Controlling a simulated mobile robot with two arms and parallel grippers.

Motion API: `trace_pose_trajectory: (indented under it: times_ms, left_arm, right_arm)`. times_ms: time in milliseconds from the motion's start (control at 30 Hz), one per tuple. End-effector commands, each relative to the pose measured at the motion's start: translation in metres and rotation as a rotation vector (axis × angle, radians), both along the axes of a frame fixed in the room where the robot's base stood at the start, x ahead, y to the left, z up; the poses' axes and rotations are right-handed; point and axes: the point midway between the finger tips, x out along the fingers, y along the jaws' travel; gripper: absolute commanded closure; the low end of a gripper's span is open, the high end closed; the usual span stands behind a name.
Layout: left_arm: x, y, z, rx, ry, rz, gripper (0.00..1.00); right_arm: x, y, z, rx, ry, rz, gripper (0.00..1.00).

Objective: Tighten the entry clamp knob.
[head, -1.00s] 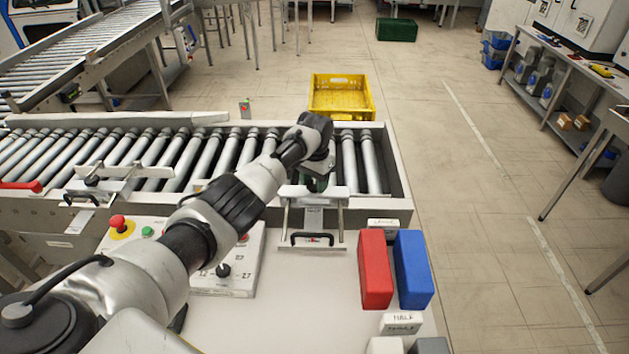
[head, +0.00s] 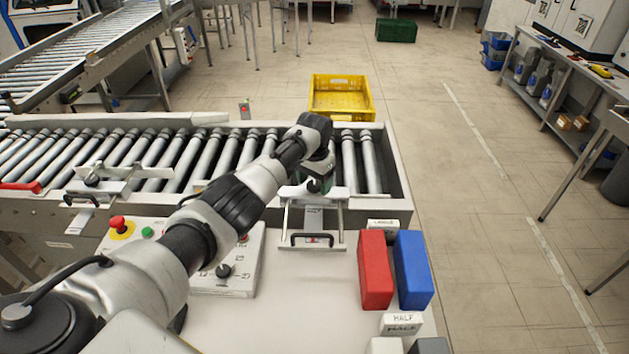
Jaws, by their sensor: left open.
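My left arm reaches across to the right-hand clamp (head: 313,218), a metal bracket with a black handle on the near rail of the roller conveyor. My left gripper (head: 319,184) points down over the top of this clamp, at the rail. It is open, but its fingers are small and dark here. Any knob on this clamp is hidden behind the gripper. A second clamp (head: 115,186) sits further left on the same rail, with a dark knob (head: 92,180) in plain view. The frames do not show which clamp is the entry one. My right gripper is out of view.
A control box (head: 243,283) with a red button and a black dial stands under my left arm. A red block (head: 375,270) and a blue block (head: 413,270) stand to the right. A yellow crate (head: 341,116) is beyond the conveyor (head: 396,165).

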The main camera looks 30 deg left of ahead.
Motion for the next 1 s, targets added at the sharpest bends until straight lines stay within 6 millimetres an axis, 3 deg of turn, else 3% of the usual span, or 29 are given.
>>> trace_pose_trajectory:
  times_ms: [167,633,1000]
  left_arm:
    - [0.001,0.000,0.012,0.000,-0.003,-0.001,0.31]
    - [0.001,0.000,0.095,0.001,-0.003,0.001,0.31]
    - [0.000,0.000,0.108,0.000,-0.001,0.000,0.31]
  right_arm:
    - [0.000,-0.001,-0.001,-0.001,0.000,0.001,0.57]
    - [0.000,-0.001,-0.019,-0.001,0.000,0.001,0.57]
    - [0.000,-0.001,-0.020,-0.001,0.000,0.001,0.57]
